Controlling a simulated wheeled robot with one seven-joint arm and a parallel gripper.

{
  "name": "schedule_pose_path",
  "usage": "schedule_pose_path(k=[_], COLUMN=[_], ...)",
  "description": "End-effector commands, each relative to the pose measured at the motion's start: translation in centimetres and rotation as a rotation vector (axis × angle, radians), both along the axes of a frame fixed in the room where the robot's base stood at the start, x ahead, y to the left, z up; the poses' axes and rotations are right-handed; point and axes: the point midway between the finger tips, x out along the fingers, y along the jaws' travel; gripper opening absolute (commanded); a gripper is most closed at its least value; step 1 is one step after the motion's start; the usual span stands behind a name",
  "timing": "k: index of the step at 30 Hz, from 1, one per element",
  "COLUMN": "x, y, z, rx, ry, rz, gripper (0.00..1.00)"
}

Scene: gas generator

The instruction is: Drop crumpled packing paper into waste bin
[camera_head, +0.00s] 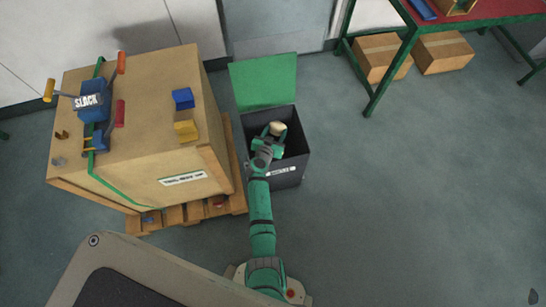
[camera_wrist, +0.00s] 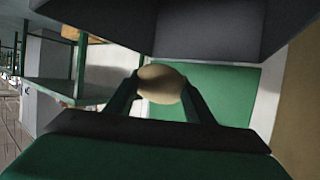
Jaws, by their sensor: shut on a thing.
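The crumpled packing paper (camera_head: 277,129) is a small beige ball in the head view. It also shows in the wrist view (camera_wrist: 161,85), between the two fingers. My gripper (camera_head: 274,134) is shut on it and appears over the opening of the waste bin. The waste bin (camera_head: 296,170) is a dark grey box with a pale label on its front. Its green lid (camera_head: 264,81) stands open at the back. In the wrist view the dark bin wall (camera_wrist: 210,28) and the green lid (camera_wrist: 225,92) lie beyond the paper. I cannot tell how high the paper is relative to the rim.
A large wooden crate (camera_head: 125,150) on a pallet (camera_head: 190,214) stands close to the bin's left, with a strap tool (camera_head: 92,101) and blue and yellow blocks on top. A green-framed table (camera_head: 470,35) stands back right, with cardboard boxes (camera_head: 443,52) beneath.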

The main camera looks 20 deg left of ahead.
Motion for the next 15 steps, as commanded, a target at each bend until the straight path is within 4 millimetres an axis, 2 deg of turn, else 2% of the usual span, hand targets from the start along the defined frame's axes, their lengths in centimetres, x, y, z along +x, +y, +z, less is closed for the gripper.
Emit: schedule_pose_path(k=[5, 14, 15], x=[0.02, -0.02, -0.02], y=[0.05, 0.04, 0.04], z=[-0.87, -1.03, -1.03], rx=[0.001, 0.002, 0.002], ry=[0.0, 0.0, 0.0], rz=[0.002, 0.001, 0.001], gripper=[0.27, 0.27, 0.55])
